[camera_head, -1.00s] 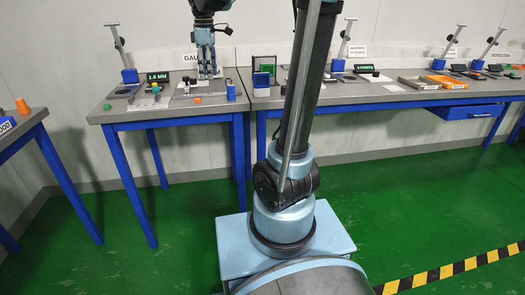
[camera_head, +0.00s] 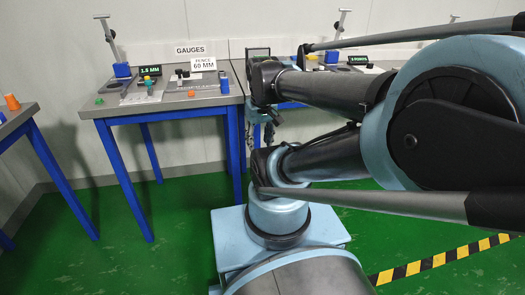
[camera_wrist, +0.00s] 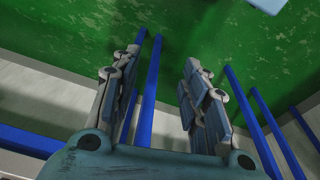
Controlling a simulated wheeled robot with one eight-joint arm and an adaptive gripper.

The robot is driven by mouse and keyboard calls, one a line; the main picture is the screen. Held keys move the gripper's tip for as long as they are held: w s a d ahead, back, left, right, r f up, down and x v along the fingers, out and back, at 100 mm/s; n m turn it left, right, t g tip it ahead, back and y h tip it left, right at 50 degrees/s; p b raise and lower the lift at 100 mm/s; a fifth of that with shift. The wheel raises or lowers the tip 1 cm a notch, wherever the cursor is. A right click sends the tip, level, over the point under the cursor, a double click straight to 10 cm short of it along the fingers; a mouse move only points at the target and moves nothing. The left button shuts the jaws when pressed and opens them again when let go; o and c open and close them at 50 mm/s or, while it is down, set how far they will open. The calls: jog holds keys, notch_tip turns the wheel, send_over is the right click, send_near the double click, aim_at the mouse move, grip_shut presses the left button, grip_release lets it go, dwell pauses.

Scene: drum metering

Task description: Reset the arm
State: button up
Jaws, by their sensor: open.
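My gripper (camera_wrist: 158,85) is open in the wrist view, with its two fingers spread apart and nothing between them. Beyond the fingers are green floor and blue table legs. In the head view my arm is folded and fills the right side. My gripper (camera_head: 268,128) hangs small and partly hidden below the arm's wrist, in front of the blue-legged tables, touching nothing that I can see.
The gauge table (camera_head: 112,112) at left holds a blue block (camera_head: 225,86), a green knob (camera_head: 99,101) and a "1.5 MM" display (camera_head: 150,71). A second bench behind is mostly hidden by my arm. Striped tape (camera_head: 440,270) marks the floor.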

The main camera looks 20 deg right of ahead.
jog(key=s+f, duration=0.1)
jog(key=s+f+m, duration=0.1)
jog(key=f, duration=0.1)
jog(key=shift+d, duration=0.4)
jog(key=shift+w+f, duration=0.25)
jog(key=shift+w, duration=0.15)
